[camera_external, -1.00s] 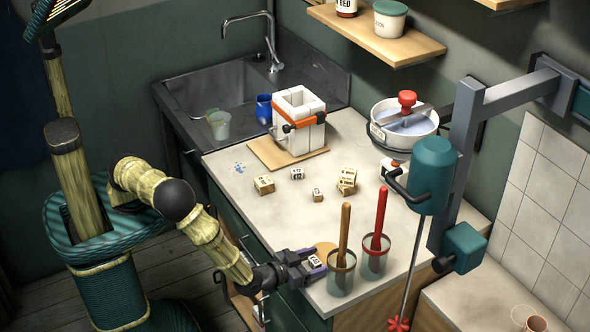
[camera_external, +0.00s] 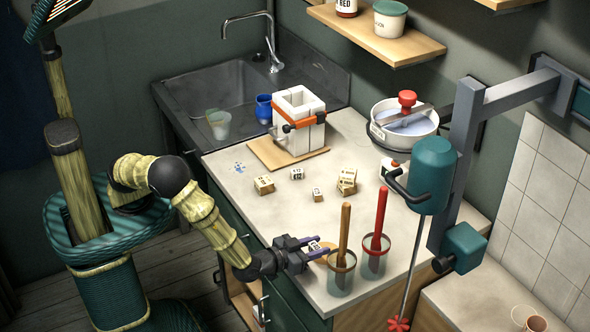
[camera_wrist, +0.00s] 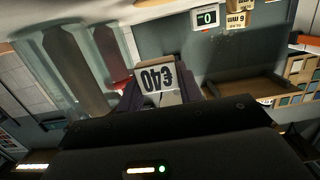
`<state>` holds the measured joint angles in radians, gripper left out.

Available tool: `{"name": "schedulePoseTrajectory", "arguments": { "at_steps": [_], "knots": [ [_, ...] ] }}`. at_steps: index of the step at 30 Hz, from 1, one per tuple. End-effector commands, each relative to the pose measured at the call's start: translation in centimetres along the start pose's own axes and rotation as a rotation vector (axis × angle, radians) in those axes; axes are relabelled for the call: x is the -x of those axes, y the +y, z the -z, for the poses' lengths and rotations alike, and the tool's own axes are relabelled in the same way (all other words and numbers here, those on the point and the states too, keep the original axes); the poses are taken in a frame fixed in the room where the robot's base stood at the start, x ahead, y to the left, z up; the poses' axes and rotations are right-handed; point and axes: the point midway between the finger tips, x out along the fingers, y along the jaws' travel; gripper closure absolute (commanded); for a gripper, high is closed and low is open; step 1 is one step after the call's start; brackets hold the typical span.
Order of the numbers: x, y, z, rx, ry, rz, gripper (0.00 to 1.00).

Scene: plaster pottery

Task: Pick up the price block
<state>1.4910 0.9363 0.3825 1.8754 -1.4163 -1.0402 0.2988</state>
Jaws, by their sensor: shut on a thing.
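My gripper (camera_external: 308,246) is above the front edge of the pale worktop, shut on a small block, the price block (camera_external: 314,246). In the wrist view the price block (camera_wrist: 157,79) is off-white, with large dark digits on the face towards the camera. It sits between the dark purple fingers, its sides partly hidden by them. It appears slightly above the worktop; the exact gap is hard to tell.
Two cups with a wooden-handled tool (camera_external: 344,228) and a red-handled tool (camera_external: 380,222) stand close right of my gripper. Small blocks (camera_external: 264,185) lie on the worktop (camera_external: 240,212) farther back. A clamped white mould (camera_external: 298,110) stands behind them.

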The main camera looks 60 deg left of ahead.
Motion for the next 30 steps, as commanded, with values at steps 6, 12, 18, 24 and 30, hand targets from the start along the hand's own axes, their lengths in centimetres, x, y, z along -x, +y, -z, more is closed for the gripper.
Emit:
{"name": "schedulePoseTrajectory", "arguments": {
  "at_steps": [6, 12, 18, 24, 30],
  "knots": [
    [0.5, 0.0, 3.5, 0.004, 0.000, -0.001, 0.86],
    [0.7, 0.0, 4.4, 0.000, -0.001, -0.001, 0.86],
    [0.7, 0.0, 4.3, 0.000, 0.000, -0.001, 0.86],
    [0.7, 0.0, 4.3, 0.000, 0.000, -0.001, 0.86],
    [0.7, 0.0, 4.3, 0.000, 0.000, -0.001, 0.86]
  ]
}}
